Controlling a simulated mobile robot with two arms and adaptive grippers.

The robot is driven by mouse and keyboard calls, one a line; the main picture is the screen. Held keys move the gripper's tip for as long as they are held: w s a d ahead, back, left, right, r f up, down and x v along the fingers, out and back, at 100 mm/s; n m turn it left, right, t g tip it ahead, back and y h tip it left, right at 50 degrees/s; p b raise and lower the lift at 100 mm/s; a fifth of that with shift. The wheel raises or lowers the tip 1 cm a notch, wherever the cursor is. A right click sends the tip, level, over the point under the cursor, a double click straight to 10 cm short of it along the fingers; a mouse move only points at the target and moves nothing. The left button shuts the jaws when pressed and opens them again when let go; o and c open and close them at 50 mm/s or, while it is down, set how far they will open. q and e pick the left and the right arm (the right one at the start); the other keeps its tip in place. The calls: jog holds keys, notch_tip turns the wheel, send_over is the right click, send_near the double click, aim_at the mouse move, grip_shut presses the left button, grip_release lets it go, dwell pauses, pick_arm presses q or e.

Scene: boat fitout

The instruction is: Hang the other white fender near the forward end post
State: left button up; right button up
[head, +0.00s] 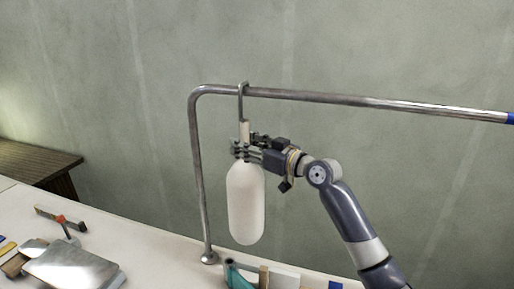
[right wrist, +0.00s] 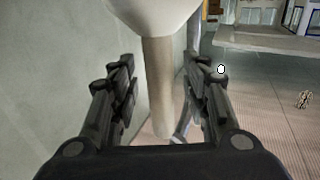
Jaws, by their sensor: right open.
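A white fender (head: 246,204) hangs upright by its metal hook (head: 241,100) over the top of the rail (head: 320,98), a little right of the bend above the end post (head: 200,180). My right gripper (head: 240,148) is at the fender's narrow neck. In the right wrist view the neck (right wrist: 158,85) stands between the two open fingers (right wrist: 160,92), with gaps on both sides, and the fender's wide body (right wrist: 155,12) shows at the top. My left gripper is not in view.
A blue band (head: 510,118) marks the rail at the right edge. On the white deck below lie a metal box-like piece (head: 75,264), a level-like tool (head: 60,219) and a teal item (head: 238,275). A dark wooden bench (head: 35,165) stands at the far left.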

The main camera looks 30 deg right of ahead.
jog(key=v, duration=1.2)
jog(key=shift+w+r, duration=0.1)
jog(key=shift+r, duration=0.05)
